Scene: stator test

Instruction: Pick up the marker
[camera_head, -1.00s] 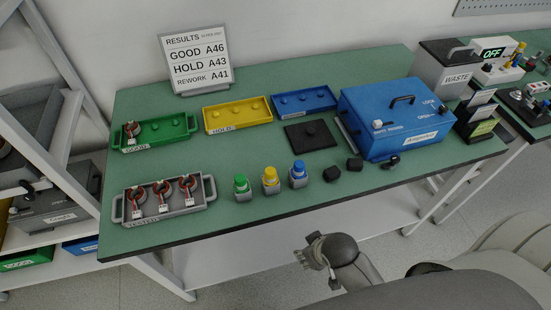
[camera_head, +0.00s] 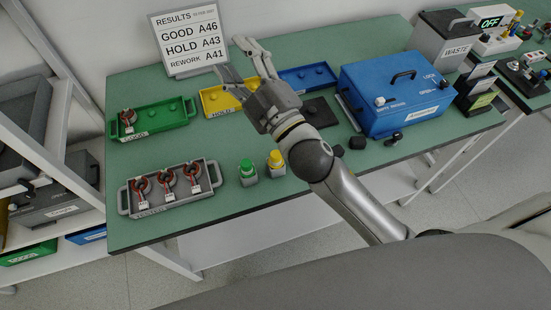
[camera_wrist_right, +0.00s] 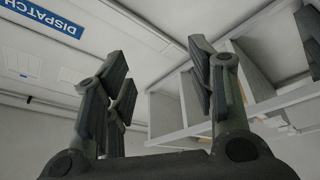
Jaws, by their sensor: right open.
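Short pieces with coloured caps stand upright in small grey blocks near the table's front edge; I take them for the markers. The green-capped one (camera_head: 247,172) and the yellow-capped one (camera_head: 276,163) show in the head view. The blue-capped one is hidden behind my right arm. My right gripper (camera_head: 232,56) is raised above the table, beyond the capped pieces, with its fingers spread in front of the results sign and yellow tray. In the right wrist view its fingers (camera_wrist_right: 160,65) are apart with nothing between them. My left gripper is out of view.
A grey tray (camera_head: 124,203) holds three red-and-white parts. Behind are a green tray (camera_head: 155,126), a yellow tray (camera_head: 208,105) and a blue tray (camera_head: 318,87). A blue box (camera_head: 395,108) stands to the right. The results sign (camera_head: 190,40) is at the back left.

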